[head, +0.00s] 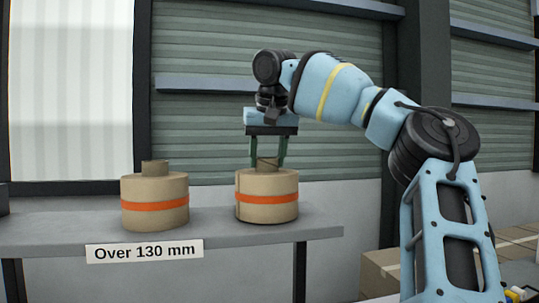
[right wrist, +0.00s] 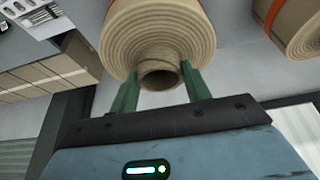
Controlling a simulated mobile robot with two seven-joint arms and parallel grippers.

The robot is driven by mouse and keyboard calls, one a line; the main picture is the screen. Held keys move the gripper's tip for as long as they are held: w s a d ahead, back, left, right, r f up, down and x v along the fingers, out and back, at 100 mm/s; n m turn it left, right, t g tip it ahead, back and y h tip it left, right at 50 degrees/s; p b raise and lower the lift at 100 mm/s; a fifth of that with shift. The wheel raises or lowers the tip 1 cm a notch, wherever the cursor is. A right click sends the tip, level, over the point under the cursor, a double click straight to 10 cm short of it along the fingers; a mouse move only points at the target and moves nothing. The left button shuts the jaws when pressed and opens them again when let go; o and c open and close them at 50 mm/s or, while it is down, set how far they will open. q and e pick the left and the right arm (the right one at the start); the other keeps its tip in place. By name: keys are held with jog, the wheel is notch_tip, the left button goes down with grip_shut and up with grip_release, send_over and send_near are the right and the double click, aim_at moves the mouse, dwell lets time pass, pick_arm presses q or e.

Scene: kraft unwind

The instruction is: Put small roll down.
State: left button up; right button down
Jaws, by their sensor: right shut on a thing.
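A brown paper roll (head: 267,200) with an orange band stands upright at the right part of a grey shelf (head: 60,235). A cardboard core sticks up from its top. My right gripper (head: 267,160) points down from above, its green fingers on either side of the core. The right wrist view shows the fingers (right wrist: 160,88) shut on the core of this roll (right wrist: 157,35). The roll's base looks at or very near the shelf top; I cannot tell if it touches. My left gripper is not in view.
A similar roll (head: 155,203) with an orange band stands to the left on the shelf, with a gap between. A sign (head: 145,251) reading "Over 130 mm" is on the front edge. Cardboard boxes (head: 385,270) are at the lower right.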

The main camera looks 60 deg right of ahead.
dwell(0.3)
jog(key=c, duration=0.7)
grip_release()
jog(key=shift+a+f, duration=0.1)
jog(key=v, duration=1.2)
